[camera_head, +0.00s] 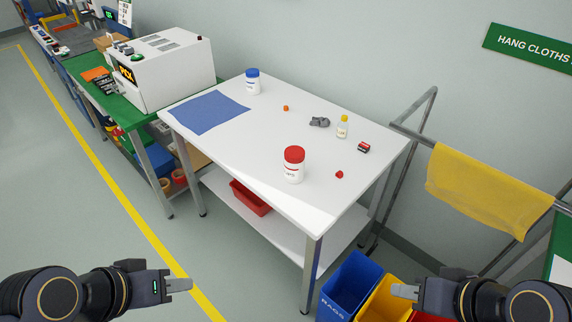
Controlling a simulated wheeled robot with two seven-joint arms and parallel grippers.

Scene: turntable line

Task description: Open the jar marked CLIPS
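A white jar with a red lid (294,168) stands upright near the front of the white table (235,150). A white jar with a blue lid (252,83) stands upright at the table's back left. Both lids are on. The jar labels are too small to read, so I cannot tell which is marked CLIPS. My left gripper (185,284) is low at the bottom left, in front of the table and away from both jars. My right gripper (399,290) is at the bottom right, also apart from them.
A blue cloth (209,112) lies at the table's left. A yellow-capped bottle (342,127), a grey object (319,122) and small red and orange items lie to the right. Blue (348,287) and yellow (385,298) bins stand beside my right gripper. A rail holds a yellow cloth (485,190).

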